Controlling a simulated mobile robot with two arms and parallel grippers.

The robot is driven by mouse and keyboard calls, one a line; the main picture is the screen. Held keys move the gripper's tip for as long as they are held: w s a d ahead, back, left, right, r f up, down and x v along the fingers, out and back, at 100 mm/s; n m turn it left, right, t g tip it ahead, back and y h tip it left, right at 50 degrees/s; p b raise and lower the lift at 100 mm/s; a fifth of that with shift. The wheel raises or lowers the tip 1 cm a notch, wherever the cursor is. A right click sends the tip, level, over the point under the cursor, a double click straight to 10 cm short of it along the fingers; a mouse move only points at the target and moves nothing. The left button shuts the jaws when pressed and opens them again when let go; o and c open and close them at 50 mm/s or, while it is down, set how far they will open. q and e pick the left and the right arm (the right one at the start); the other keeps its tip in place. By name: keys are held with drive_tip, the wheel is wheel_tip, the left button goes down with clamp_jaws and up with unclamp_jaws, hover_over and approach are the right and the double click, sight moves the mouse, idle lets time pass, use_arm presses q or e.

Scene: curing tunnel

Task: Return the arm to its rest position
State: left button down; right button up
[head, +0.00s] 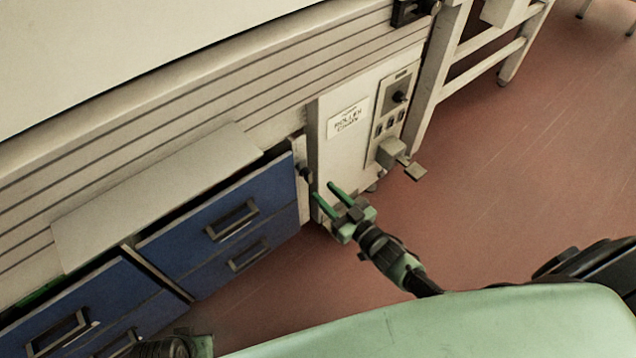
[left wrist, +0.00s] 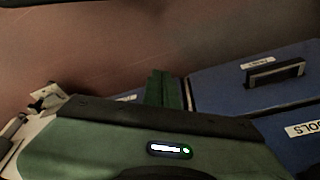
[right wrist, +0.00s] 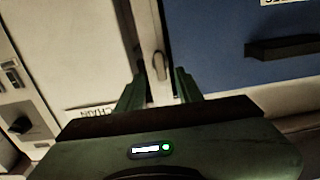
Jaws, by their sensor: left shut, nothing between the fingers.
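My right gripper (head: 325,191) is open and empty in the head view, with its two green fingers apart. It is in front of the lower left edge of a pale control cabinet (head: 330,160). In the right wrist view its open fingers (right wrist: 159,80) point at the cabinet edge, and a small rounded latch (right wrist: 160,65) shows beyond and between them. I cannot tell whether they touch it. My left gripper (left wrist: 165,90) is shut and empty in the left wrist view, with its fingers together in front of the blue drawers. In the head view its fingers are not visible.
Blue drawers (head: 200,240) with dark handles stand left of the cabinet, below a pale ledge (head: 160,190). A grey box with a pedal-like plate (head: 408,165) juts from the cabinet's right side. The red floor (head: 520,170) is clear to the right, beside a pale frame (head: 450,60).

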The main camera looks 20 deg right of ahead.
use_arm(q)
drive_tip(key=shift+f, duration=0.4)
use_arm(e)
drive_tip(key=shift+s+d, duration=0.2)
drive_tip(key=shift+s, duration=0.4)
drive_tip(key=shift+f, duration=0.1)
